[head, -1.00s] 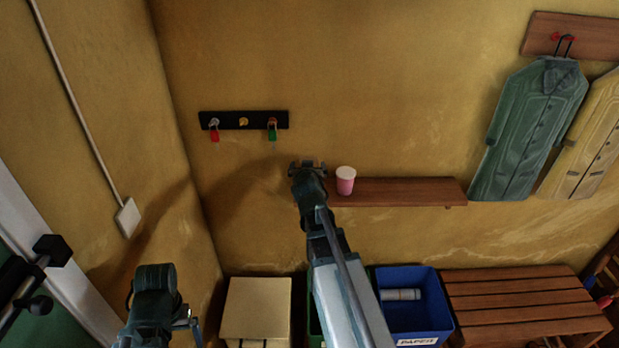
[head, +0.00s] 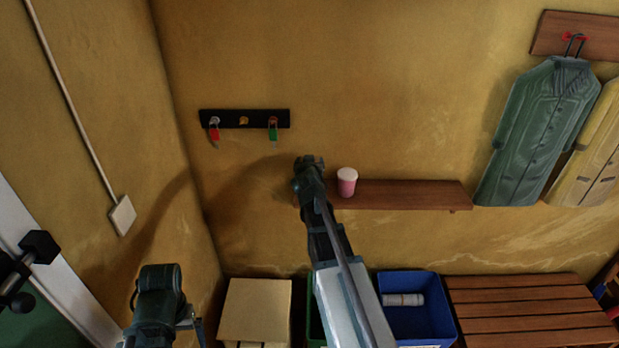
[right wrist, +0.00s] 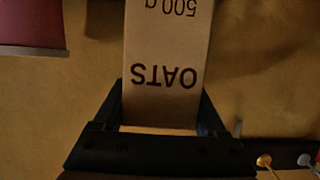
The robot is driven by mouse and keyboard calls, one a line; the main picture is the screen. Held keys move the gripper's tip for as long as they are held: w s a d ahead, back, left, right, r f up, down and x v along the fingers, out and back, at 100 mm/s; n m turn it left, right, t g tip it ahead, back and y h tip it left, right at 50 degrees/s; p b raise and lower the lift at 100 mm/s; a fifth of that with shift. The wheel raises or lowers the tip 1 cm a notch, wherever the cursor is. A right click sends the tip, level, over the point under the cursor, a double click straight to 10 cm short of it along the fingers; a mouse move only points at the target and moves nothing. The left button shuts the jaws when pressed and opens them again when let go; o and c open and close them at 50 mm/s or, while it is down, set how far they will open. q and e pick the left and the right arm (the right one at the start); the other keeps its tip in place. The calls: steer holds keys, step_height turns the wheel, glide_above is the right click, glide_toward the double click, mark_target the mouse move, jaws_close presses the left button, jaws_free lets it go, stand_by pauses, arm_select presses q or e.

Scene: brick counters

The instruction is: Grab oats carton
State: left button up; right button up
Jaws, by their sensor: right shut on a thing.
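The oats carton (right wrist: 165,75) is a tan box marked OATS and 500 g, and it appears upside down in the right wrist view. My right gripper (right wrist: 163,115) is shut on it, with one finger along each side. In the head view my right gripper (head: 308,163) is at the left end of the brown wall shelf (head: 410,194). It hides the carton there, and I cannot tell whether the carton still touches the shelf. Part of my left arm shows at the bottom left, but its gripper is not in view.
A pink cup (head: 347,182) with a pale top stands on the shelf just right of my right gripper. A black hook rack (head: 244,119) with padlocks hangs to the upper left. Below are a blue bin (head: 437,312), a slatted bench (head: 530,308) and a cream box (head: 256,308).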

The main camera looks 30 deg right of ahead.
steer(key=shift+c, duration=1.4)
steer(key=shift+r, duration=0.1)
step_height(320, 180, up, 10)
steer(key=p, duration=1)
